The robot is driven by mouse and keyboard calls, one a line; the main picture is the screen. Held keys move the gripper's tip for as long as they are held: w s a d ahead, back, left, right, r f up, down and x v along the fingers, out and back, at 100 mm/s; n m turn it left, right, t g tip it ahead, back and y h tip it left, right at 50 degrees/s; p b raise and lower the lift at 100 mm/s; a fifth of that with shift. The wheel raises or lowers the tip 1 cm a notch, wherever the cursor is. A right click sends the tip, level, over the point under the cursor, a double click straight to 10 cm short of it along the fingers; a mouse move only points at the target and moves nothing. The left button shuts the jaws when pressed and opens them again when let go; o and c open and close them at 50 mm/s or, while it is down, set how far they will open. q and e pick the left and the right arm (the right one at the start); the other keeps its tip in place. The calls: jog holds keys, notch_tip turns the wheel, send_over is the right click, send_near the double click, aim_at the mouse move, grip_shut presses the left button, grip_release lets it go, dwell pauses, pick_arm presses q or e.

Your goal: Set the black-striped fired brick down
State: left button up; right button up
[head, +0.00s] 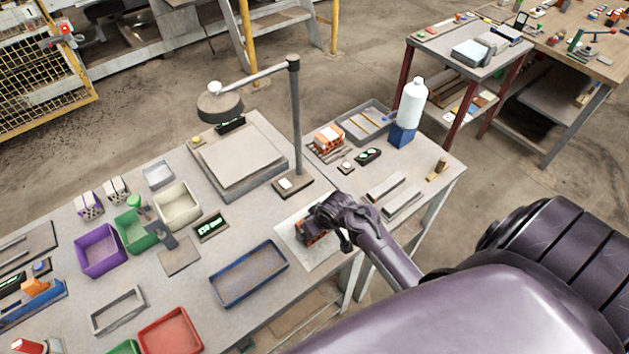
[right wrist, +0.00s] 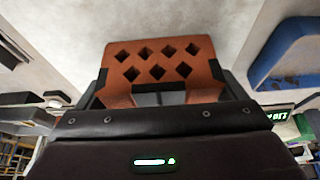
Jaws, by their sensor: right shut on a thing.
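An orange-brown hollow brick (right wrist: 160,62) with rows of diamond-shaped holes is between the fingers of my right gripper in the right wrist view. In the head view the brick (head: 307,232) shows only in part beneath my right gripper (head: 318,222), which is shut on it. The brick is over a pale sheet (head: 320,256) at the table's front edge. I cannot tell whether it touches the sheet. Its black stripes are not clear in these views. My left gripper is not in view.
A blue-rimmed tray (head: 248,274) lies left of the sheet. A lamp post (head: 297,120) on a dark base stands behind it. Another orange brick (head: 328,138), a grey tray (head: 364,123) and a white bottle (head: 412,102) are farther back. Grey bars (head: 402,201) lie to the right.

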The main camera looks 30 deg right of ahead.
jog(key=o, duration=0.8)
jog(key=shift+o, duration=0.5)
jog(key=shift+w+f, duration=0.1)
jog(key=shift+a+r, duration=0.15)
jog(key=shift+r, duration=0.4)
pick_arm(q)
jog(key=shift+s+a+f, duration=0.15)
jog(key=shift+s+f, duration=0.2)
pick_arm(e)
jog(key=v, duration=1.1)
jog(key=shift+r, duration=0.1)
